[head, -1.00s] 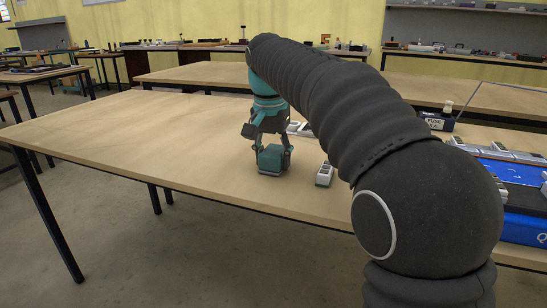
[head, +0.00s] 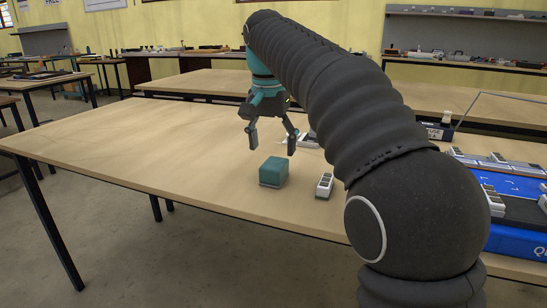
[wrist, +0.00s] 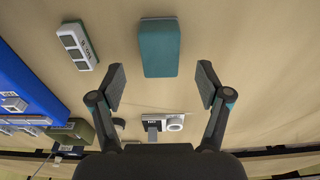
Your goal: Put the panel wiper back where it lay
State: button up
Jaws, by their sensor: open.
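The panel wiper, a teal block with a pale base (head: 273,172), lies on the wooden table near its front edge. It also shows in the wrist view (wrist: 159,48), beyond and between my fingertips. My gripper (head: 272,147) is open and empty. It hangs above and slightly behind the wiper, apart from it. In the wrist view my gripper's two fingers (wrist: 161,88) are spread wider than the wiper.
A small white module with dark buttons (head: 324,185) lies just right of the wiper. A blue box (head: 515,236) stands at the table's right, and a dark fuse box (head: 436,131) farther back. The left of the table (head: 120,145) is clear.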

aim_at(271, 166)
jog(key=shift+s+a+r+p, duration=0.1)
jog(key=shift+s+r+p, duration=0.1)
jog(key=shift+r, duration=1.15)
jog(key=shift+s+r+p, duration=0.1)
jog(key=shift+r+p, duration=0.05)
jog(key=shift+r, duration=1.15)
